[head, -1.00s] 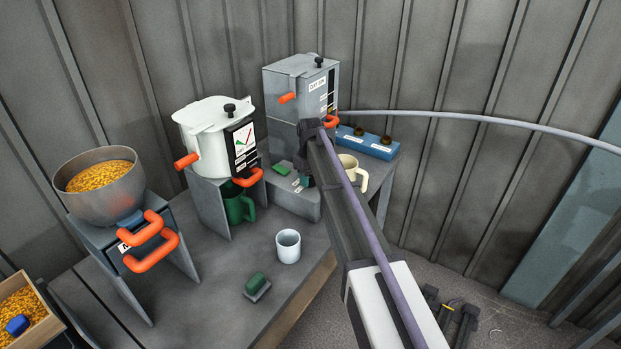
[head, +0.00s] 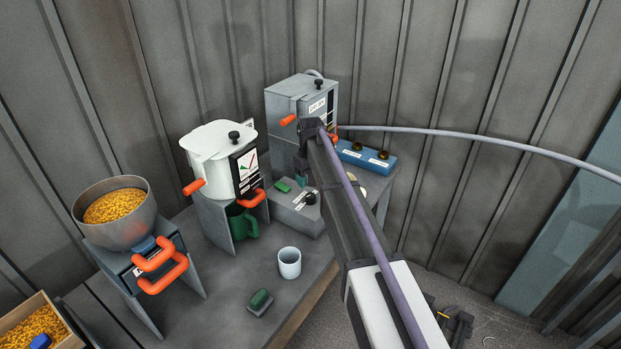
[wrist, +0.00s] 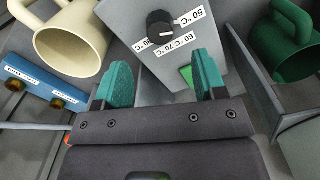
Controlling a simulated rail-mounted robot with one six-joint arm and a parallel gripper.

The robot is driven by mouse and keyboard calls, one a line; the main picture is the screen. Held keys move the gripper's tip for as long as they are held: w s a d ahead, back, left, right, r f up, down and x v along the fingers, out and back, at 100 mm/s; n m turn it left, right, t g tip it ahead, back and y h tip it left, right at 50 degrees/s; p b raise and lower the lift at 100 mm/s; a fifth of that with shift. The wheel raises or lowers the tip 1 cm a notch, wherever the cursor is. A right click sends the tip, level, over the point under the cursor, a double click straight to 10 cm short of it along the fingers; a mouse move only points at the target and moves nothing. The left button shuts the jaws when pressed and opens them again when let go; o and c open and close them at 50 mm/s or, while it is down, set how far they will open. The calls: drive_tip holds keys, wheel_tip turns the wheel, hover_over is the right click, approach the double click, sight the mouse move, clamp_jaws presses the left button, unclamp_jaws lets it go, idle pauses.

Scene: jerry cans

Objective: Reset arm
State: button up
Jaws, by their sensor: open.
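My gripper (wrist: 162,88) is open and empty in the wrist view, its two teal fingers apart. Beyond the fingers is a grey box with a black knob (wrist: 161,24) and temperature labels, which also shows in the head view (head: 311,199). In the head view my arm reaches up from the lower right and hides most of the gripper. A cream mug (wrist: 72,38) is at the upper left of the wrist view, and a green mug (wrist: 286,45) is at the upper right.
A blue block (head: 365,158) lies behind my arm. A sponge-topped block (head: 260,302) is near the front edge.

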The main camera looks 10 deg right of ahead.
sight(310, 195)
wheel_tip(310, 195, up, 3)
drive_tip(key=shift+p, duration=0.6)
drive_tip(key=s+r+m+p, duration=0.2)
drive_tip(key=s+r+p, duration=0.1)
drive_tip(key=s, duration=1.4)
drive_tip(key=s+r+m+p, duration=0.2)
drive_tip(key=s+r+p, duration=0.1)
drive_tip(key=s, duration=1.4)
drive_tip(key=shift+s+m, duration=0.3)
drive_tip(key=shift+s, duration=0.05)
